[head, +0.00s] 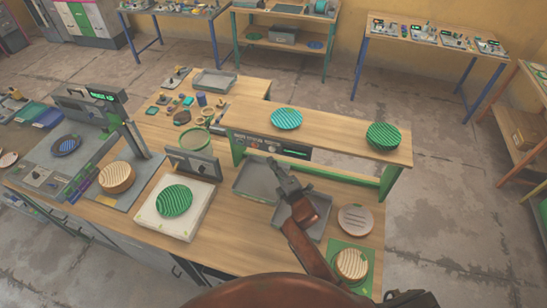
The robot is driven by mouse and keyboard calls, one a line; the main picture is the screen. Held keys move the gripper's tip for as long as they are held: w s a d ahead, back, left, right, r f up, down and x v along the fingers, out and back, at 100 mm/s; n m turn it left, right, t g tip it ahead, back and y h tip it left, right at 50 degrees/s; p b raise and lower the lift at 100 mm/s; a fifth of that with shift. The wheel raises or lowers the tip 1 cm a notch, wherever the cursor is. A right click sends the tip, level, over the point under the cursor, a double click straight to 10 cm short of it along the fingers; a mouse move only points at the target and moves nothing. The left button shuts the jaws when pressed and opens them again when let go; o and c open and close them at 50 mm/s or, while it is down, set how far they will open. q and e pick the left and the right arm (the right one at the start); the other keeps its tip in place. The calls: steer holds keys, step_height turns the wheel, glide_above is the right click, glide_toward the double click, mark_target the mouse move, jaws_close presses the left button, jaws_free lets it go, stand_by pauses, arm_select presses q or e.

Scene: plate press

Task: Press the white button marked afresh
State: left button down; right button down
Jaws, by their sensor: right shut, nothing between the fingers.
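A dark control panel (270,147) with small buttons and a green-lit display sits under the front of the raised wooden shelf. Its markings are too small to read, so I cannot tell which button is the white one marked afresh. My right gripper (273,163) is shut and empty, with its tips just in front of and below this panel. I cannot tell whether they touch it.
The raised shelf (345,133) holds blue and green striped discs. Grey trays (256,182) lie under my right gripper. A white scale (150,215) with a green striped disc stands to the left. A pale striped disc (352,263) lies on a green mat at the right.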

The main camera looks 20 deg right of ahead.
arm_select(q)
steer(key=shift+s+a+r, duration=0.1)
steer(key=shift+s+r, duration=0.25)
steer(key=shift+s, duration=0.15)
arm_select(e)
steer(key=shift+w+d, duration=0.6)
steer(key=shift+w, duration=0.25)
arm_select(q)
steer(key=shift+w, duration=0.15)
